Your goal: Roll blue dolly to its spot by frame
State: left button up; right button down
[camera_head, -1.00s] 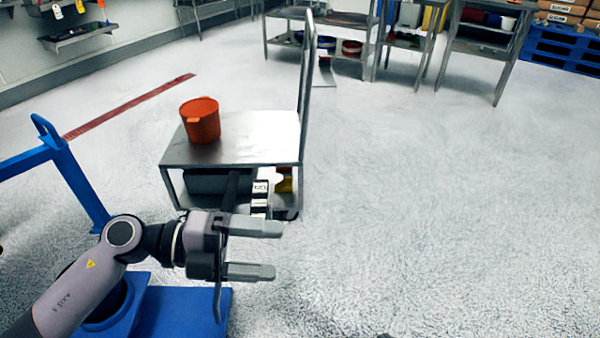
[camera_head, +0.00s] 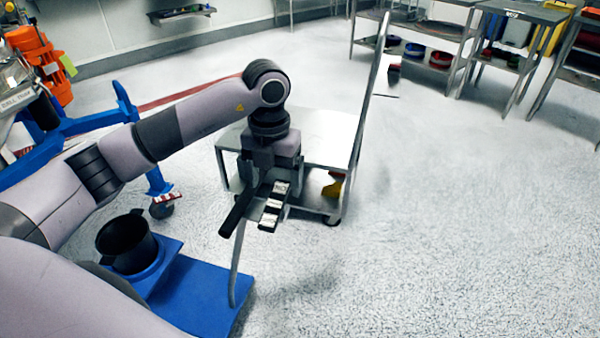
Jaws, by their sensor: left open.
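The blue dolly (camera_head: 205,300) is a low flat blue platform on the floor at the lower left. A black pot (camera_head: 128,245) stands on its raised blue part. A thin grey upright handle (camera_head: 236,265) rises from the dolly's right side, and its upper end is hidden at my left gripper. My left gripper (camera_head: 252,218) is open and points down over the handle; I cannot tell whether the handle lies between the fingers. The blue frame (camera_head: 95,122), with a caster at its foot, stands left, partly behind my left arm. My right gripper is not in view.
A steel cart (camera_head: 325,155) with a tall push handle stands just behind my left gripper. A dark red floor strip (camera_head: 190,97) runs behind my arm. Steel tables (camera_head: 420,60) line the back. The floor at right is clear.

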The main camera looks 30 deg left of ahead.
aim_at(275, 201)
pick_arm(q)
jog(key=shift+w+a+f, duration=0.1)
jog(key=shift+f, duration=0.05)
notch_tip(275, 201, down, 7)
jog(key=shift+r+b, duration=0.15)
jog(key=shift+b, duration=0.25)
grip_shut()
jog(key=shift+s+a, duration=0.25)
jog(key=shift+a, duration=1.25)
jog(key=shift+s+a, duration=0.3)
jog(key=shift+a, duration=1.25)
jog(key=shift+s+a, duration=0.25)
jog(key=shift+a, duration=1.25)
jog(key=s+a+b, duration=0.1)
jog(key=a, duration=0.9)
jog(key=shift+s+a, duration=0.35)
jog(key=shift+s, duration=0.05)
